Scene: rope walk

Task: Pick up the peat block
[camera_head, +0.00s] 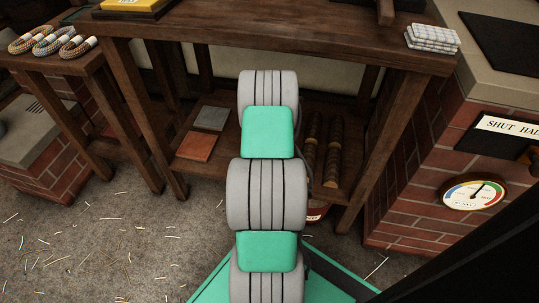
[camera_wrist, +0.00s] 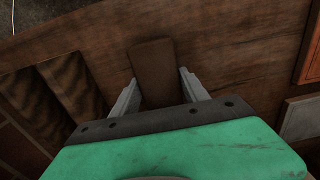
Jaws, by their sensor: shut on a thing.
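The peat block (camera_wrist: 153,66) is a dark brown, plain oblong block in the wrist view. It lies between the two grey fingers of my gripper (camera_wrist: 158,76), which is shut on it. Its far end sticks out past the fingertips, over the brown wooden shelf; I cannot tell whether it touches the wood. Its near end is hidden by the gripper's body. In the head view my own arm reaches down over the bench's lower shelf and hides both the gripper and the block.
The lower shelf (camera_head: 226,178) holds a grey tile (camera_head: 211,118) and an orange tile (camera_head: 196,146) left of my arm, and dark ridged bars (camera_head: 333,150) to its right. The bench top (camera_head: 300,40) overhangs the shelf. A brick structure (camera_head: 420,185) with a gauge stands at right.

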